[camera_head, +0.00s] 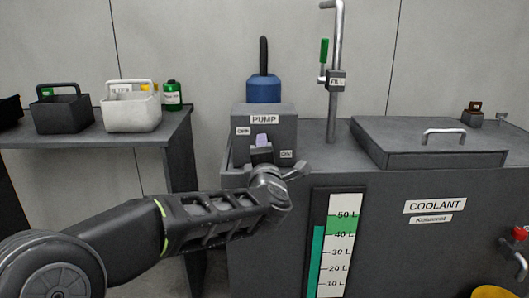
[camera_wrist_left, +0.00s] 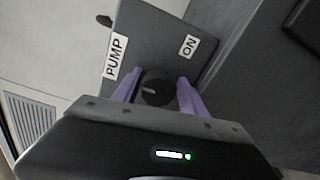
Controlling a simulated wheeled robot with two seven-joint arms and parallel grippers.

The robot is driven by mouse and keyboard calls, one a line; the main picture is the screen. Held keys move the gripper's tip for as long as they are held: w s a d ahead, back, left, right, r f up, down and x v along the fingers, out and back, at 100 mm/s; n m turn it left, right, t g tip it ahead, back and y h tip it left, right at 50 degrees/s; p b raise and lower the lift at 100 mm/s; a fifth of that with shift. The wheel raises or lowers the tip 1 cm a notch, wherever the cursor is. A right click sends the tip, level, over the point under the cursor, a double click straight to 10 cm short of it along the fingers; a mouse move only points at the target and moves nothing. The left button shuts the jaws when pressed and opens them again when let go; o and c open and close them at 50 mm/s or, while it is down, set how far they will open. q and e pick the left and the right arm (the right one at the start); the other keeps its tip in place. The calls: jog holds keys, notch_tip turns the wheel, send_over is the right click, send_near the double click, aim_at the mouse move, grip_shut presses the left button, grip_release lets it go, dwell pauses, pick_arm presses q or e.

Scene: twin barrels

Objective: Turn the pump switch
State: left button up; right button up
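The grey pump box (camera_head: 264,115) stands on the coolant tank, with PUMP, OFF and ON labels. Its round black switch knob (camera_wrist_left: 157,88) shows in the left wrist view, with a pale pointer mark on its face pointing left in that view. In the head view the knob is hidden behind my gripper. My left gripper (camera_head: 262,140) is at the box front. In the left wrist view its two lavender fingers (camera_wrist_left: 158,84) are spread, one on each side of the knob. Whether they touch it is not clear. My right gripper is not in view.
A blue container (camera_head: 263,89) stands behind the box. A fill pipe (camera_head: 335,75) and a hatch with a handle (camera_head: 428,143) are on the tank (camera_head: 375,185) to the right. A side table (camera_head: 80,142) at left holds caddies and a green bottle (camera_head: 172,96).

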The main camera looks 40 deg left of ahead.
pick_arm(q)
jog(key=shift+o, duration=1)
jog(key=shift+r, duration=0.1)
jog(key=shift+d, duration=0.1)
jog(key=shift+s+d+r, duration=0.1)
jog(key=shift+s+d, duration=0.05)
jog(key=shift+s, duration=0.15)
jog(key=p+v, duration=0.2)
jog(key=v, duration=0.5)
